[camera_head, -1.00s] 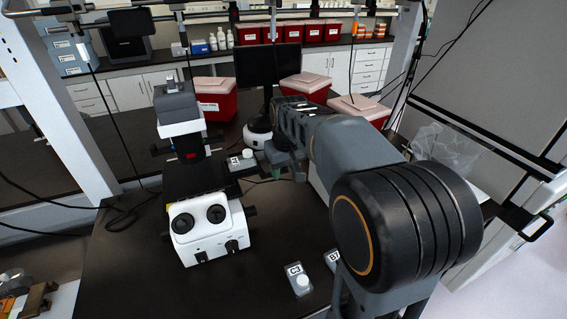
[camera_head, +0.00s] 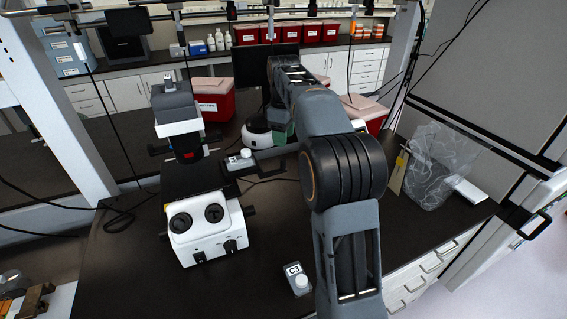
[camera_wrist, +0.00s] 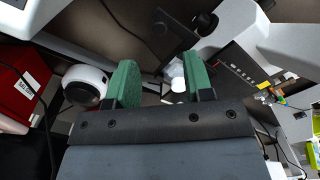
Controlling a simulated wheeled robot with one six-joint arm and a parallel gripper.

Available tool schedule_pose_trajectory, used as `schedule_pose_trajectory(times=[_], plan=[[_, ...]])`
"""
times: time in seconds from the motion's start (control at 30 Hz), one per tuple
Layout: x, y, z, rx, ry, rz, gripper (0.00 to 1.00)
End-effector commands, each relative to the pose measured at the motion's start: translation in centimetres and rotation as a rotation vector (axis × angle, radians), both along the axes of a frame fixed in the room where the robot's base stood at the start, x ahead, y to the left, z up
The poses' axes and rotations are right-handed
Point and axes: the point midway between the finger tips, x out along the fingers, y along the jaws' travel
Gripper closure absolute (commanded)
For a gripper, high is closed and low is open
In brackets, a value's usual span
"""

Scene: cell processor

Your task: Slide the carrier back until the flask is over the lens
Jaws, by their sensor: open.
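The microscope (camera_head: 207,228) stands on the black bench, left of my arm in the head view. A small flask with a white cap (camera_head: 246,154) sits in the dark carrier (camera_head: 270,174) at the right side of the microscope stage. A white capped shape, apparently that flask (camera_wrist: 176,74), shows beyond and between my fingers in the wrist view. My gripper (camera_wrist: 160,82) is open, its two green fingers apart, and I see nothing held. In the head view my arm hides most of the gripper, which is behind and right of the carrier. The lens cannot be made out.
A flask labelled C3 (camera_head: 297,279) stands on the front bench. A white round-based device (camera_head: 257,136) stands close behind the carrier; it also shows in the wrist view (camera_wrist: 86,84). Red bins (camera_head: 213,97) stand behind. A clear bag (camera_head: 440,165) lies right.

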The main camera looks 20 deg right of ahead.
Motion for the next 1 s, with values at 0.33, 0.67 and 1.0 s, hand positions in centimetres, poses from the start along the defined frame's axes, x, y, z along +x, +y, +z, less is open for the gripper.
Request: schedule_pose_trajectory(times=[0.33,0.67,1.0], plan=[[-0.1,0.0,-6.5,0.001,0.002,-0.002,0.53],[0.0,0.0,-9.6,0.0,0.0,-0.002,0.53],[0.0,0.0,-10.0,0.0,0.0,-0.002,0.53]])
